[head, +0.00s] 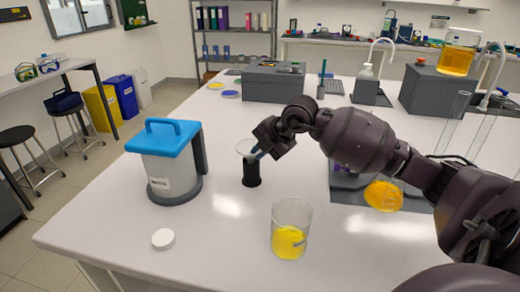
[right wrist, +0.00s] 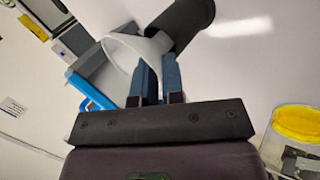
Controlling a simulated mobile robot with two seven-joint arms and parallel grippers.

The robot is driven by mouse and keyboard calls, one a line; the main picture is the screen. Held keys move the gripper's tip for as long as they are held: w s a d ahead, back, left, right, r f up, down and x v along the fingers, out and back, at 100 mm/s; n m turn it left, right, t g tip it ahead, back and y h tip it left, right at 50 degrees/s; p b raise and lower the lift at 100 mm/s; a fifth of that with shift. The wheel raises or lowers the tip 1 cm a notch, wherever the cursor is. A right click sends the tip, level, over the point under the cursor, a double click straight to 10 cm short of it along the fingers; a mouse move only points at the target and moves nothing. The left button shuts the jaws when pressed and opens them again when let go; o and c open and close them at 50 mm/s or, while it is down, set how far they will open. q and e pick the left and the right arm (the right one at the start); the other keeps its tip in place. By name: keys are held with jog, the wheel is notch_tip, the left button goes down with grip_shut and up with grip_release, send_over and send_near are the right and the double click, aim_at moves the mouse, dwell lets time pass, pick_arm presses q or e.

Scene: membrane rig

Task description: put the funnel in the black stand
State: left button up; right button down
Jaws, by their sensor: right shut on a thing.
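The funnel (head: 245,147) is whitish, with its wide mouth up, directly above the black stand (head: 251,173), a short dark cylinder on the white bench. My right gripper (head: 258,151) is at the funnel's right side, shut on it. In the right wrist view the fingers (right wrist: 158,72) meet the funnel (right wrist: 128,48) at its wall. There the funnel's narrow end points at the black stand (right wrist: 187,20) and overlaps its top in the picture. I cannot tell whether the stem is inside or whether the funnel rests on the stand. My left gripper is not in view.
A grey container with a blue lid (head: 170,165) stands left of the stand. A glass beaker with yellow contents (head: 290,235) is in front, and a white cap (head: 163,239) lies front left. A flask of yellow liquid (head: 383,195) is under my right arm. A grey box (head: 273,85) stands behind.

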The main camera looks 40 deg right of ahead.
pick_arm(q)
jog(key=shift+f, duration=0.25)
pick_arm(e)
jog(key=shift+f, duration=0.7)
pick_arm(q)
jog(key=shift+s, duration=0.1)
pick_arm(e)
jog(key=c, duration=1.1)
grip_release()
jog(key=shift+c, duration=0.2)
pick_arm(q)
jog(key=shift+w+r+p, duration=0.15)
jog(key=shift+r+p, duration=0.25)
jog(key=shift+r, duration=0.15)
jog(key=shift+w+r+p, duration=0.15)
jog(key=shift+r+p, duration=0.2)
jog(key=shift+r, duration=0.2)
pick_arm(e)
jog(key=v, duration=1.1)
jog(key=shift+w, duration=0.1)
